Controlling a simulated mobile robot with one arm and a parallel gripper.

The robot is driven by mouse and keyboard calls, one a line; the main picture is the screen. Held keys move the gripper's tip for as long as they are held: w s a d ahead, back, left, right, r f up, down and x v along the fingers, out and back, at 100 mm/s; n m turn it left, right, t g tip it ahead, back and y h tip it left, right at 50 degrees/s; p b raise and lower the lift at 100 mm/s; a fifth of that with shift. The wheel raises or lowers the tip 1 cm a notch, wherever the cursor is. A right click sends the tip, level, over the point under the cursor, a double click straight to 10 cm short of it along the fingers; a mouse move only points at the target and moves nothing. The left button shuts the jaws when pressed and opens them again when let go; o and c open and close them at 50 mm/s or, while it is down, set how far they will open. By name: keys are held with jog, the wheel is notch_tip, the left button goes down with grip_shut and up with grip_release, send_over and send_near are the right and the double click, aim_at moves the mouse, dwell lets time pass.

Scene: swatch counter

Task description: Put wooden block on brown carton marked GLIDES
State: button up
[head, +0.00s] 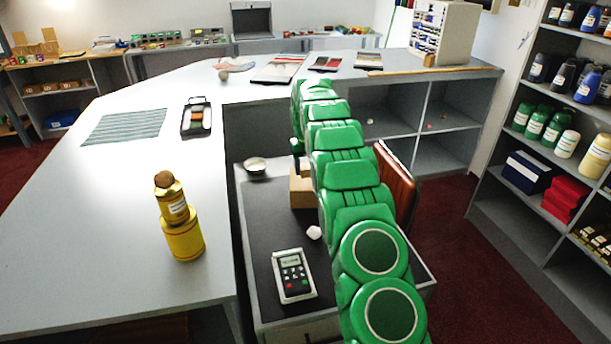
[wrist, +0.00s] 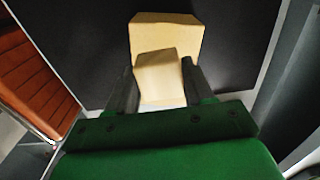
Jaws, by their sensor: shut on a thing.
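The wooden block (wrist: 160,75) is a pale tan cube between the two dark fingers of my gripper (wrist: 159,86) in the wrist view. My gripper is shut on it. The tan-brown carton (wrist: 165,28) shows behind and below the block, wider than it. I cannot tell whether the block touches the carton or hangs above it. In the head view the carton (head: 301,193) stands on the dark-topped cart, partly hidden by my green arm. My gripper (head: 297,157) is at the carton's upper part there. I cannot read any marking on the carton.
The dark cart top (head: 262,221) also holds a small bowl (head: 255,166), a white lump (head: 314,232) and a keypad device (head: 292,275). A reddish-brown panel (head: 397,185) stands at its right edge. Yellow tins (head: 183,238) stand on the white counter (head: 110,215) at left.

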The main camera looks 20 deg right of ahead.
aim_at(305, 175)
jog(key=shift+w+f, duration=0.1)
jog(key=shift+f, duration=0.05)
jog(key=shift+w+f, duration=0.15)
jog(key=shift+f, duration=1.65)
jog(key=shift+f, duration=0.1)
jog(key=o, duration=1)
notch_tip(305, 175, up, 12)
jog(key=shift+w+f, duration=0.1)
jog(key=shift+f, duration=0.15)
jog(key=shift+r, duration=0.35)
